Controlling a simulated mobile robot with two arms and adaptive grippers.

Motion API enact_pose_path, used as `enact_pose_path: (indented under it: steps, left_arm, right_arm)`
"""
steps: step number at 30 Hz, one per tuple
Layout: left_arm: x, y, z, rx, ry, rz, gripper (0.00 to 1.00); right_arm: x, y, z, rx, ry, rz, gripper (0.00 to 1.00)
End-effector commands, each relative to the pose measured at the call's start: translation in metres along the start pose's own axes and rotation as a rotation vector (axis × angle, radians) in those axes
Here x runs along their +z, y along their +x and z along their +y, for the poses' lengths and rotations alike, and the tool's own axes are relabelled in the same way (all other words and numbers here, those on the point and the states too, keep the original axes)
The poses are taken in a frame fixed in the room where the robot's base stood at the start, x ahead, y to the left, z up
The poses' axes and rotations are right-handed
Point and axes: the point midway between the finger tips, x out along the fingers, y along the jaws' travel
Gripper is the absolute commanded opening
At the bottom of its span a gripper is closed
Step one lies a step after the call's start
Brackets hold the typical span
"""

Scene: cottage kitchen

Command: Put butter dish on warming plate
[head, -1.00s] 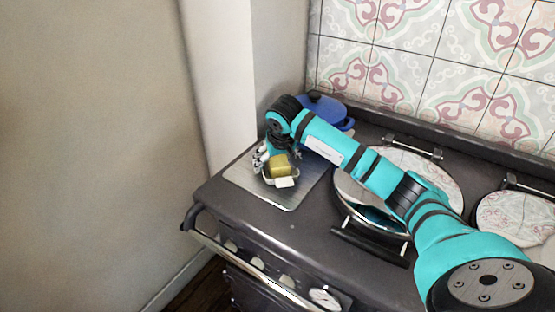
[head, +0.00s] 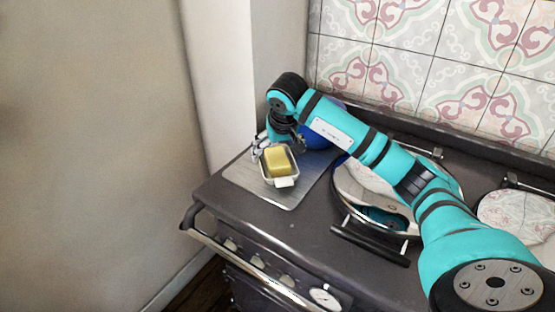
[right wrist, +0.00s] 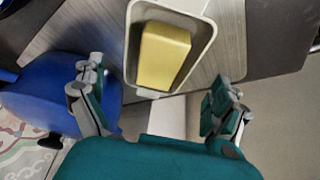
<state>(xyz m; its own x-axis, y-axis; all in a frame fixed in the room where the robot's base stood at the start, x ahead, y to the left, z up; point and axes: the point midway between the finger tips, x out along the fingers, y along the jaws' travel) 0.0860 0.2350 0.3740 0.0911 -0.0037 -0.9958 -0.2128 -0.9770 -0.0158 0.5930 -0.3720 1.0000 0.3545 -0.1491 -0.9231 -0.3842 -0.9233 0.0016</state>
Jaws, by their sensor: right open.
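The butter dish (head: 284,182) is a small pale open dish with a yellow block of butter (head: 278,161) in it. It rests on the silver warming plate (head: 240,177) at the left end of the stove. The dish also shows at the top of the right wrist view (right wrist: 207,47). My right gripper (head: 268,145) is just behind the dish, over the far part of the plate. In the right wrist view its fingers (right wrist: 160,95) are spread apart and empty, with the dish beyond them. My left gripper is not in view.
A blue pot (head: 318,135) stands behind the plate, close to my right gripper. A round shiny hob lid (head: 360,190) lies to the right, under my right arm. A wall (head: 228,80) borders the plate on the left.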

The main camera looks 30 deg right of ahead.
Motion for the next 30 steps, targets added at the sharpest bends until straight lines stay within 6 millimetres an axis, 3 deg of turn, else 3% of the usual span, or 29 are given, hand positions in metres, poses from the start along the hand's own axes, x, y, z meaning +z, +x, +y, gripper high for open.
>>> enact_pose_path:
  steps: [3, 10, 30]
  left_arm:
    - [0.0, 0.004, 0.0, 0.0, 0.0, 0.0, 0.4]
    - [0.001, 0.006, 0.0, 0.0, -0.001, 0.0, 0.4]
    - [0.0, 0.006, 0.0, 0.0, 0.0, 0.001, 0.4]
  right_arm:
    - [-0.001, -0.026, 0.0, -0.001, 0.0, 0.005, 1.0]
    - [0.0, -0.057, 0.0, 0.0, 0.0, 0.001, 1.0]
    - [0.0, -0.063, 0.0, 0.0, 0.0, -0.001, 1.0]
